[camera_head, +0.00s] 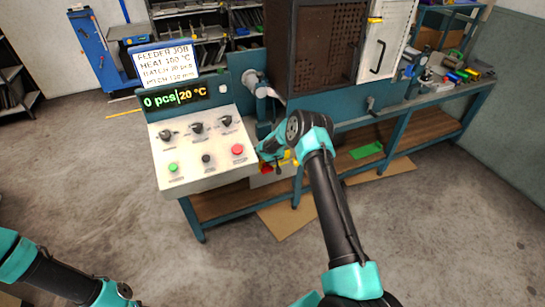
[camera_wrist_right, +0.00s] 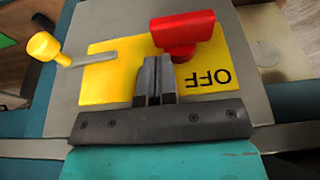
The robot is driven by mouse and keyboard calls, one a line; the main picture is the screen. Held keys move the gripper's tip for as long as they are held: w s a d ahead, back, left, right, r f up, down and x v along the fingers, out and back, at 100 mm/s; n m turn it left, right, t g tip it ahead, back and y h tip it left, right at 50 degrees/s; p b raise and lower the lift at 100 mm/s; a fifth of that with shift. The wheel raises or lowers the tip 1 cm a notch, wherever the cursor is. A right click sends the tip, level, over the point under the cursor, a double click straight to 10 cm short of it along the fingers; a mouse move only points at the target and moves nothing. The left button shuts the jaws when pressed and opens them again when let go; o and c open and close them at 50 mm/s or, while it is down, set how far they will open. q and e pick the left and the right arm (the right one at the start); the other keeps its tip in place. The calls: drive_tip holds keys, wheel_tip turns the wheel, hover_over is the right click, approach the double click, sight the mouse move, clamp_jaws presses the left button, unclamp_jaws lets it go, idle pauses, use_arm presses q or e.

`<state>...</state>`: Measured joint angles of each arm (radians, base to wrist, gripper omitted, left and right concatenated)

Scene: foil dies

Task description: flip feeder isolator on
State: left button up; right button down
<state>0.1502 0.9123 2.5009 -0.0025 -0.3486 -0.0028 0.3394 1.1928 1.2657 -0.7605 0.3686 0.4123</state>
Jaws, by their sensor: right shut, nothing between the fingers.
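The feeder isolator is a grey box (camera_wrist_right: 240,60) with a yellow plate (camera_wrist_right: 100,80), a red handle (camera_wrist_right: 185,32) and the word OFF, which reads upside down in the right wrist view. A yellow-knobbed lever (camera_wrist_right: 43,46) stands at its left there. My right gripper (camera_wrist_right: 153,62) is shut and empty, its tips over the plate beside the red handle; whether they touch it I cannot tell. In the head view the isolator's red part (camera_head: 266,169) shows low beside the control panel, partly hidden by my right arm. My left arm shows at the lower left; its gripper is out of view.
The sloped control panel (camera_head: 200,150) has knobs, a green button and a red button. Its display reads 0 pcs and 20 °C. A dark cabinet (camera_head: 313,45) stands on the blue bench behind my right arm. The floor in front is clear.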

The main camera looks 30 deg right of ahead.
drive_tip(key=shift+f, duration=0.85)
drive_tip(key=shift+d, duration=0.15)
